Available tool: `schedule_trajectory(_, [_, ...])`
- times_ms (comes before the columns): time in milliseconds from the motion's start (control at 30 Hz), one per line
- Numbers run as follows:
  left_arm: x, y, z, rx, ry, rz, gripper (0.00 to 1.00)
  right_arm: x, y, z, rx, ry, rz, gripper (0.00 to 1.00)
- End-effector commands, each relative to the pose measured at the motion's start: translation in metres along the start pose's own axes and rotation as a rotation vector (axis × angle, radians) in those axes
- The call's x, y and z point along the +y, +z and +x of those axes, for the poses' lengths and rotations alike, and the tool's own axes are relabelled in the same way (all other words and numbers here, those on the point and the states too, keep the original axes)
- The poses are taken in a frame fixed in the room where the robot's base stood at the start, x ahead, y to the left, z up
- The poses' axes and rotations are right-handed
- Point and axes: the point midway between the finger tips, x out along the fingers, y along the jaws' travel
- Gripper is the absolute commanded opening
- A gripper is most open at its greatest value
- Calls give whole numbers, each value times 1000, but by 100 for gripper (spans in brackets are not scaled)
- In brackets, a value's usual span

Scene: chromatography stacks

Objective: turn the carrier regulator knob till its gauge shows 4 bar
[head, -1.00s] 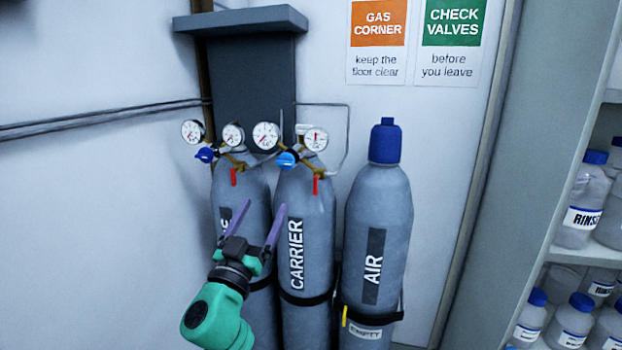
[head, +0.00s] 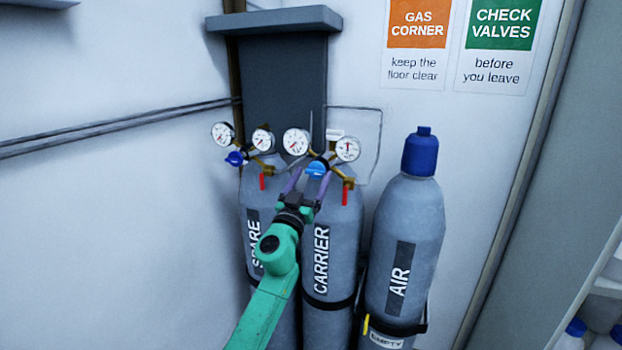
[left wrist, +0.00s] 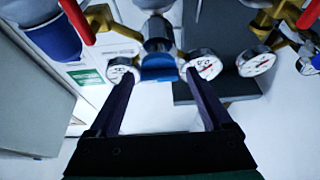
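The carrier regulator knob (head: 316,168) is light blue and sits above the grey CARRIER cylinder (head: 330,235); it also shows in the left wrist view (left wrist: 160,68). My left gripper (head: 307,180) is at the knob. In the left wrist view its two purple fingers (left wrist: 161,80) are apart, one on each side of the knob, with gaps visible; contact cannot be seen. The carrier regulator has a left gauge (head: 296,141) and a right gauge (head: 348,149). The right gauge's needle looks near vertical; the numbers are too small to read. My right gripper is not in view.
The SPARE cylinder (head: 256,215) stands close on the left, with a dark blue knob (head: 235,158) and its own gauges. The AIR cylinder (head: 405,240) with a blue cap stands right. A red lever (head: 345,193) hangs beside the carrier knob.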

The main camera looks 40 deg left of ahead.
Motion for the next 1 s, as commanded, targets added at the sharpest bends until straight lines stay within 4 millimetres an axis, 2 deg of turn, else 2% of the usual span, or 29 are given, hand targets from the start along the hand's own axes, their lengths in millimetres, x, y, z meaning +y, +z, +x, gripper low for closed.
schedule_trajectory(33, [0,0,0,0,0,0,59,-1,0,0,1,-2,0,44])
schedule_trajectory(167, [0,0,0,0,0,0,10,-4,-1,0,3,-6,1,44])
schedule_trajectory(200, [0,0,0,0,0,0,4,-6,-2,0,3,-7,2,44])
schedule_trajectory(567, [0,0,0,-1,20,46,4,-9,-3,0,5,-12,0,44])
schedule_trajectory(1000, [-3,-1,0,-4,143,343,4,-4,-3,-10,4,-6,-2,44])
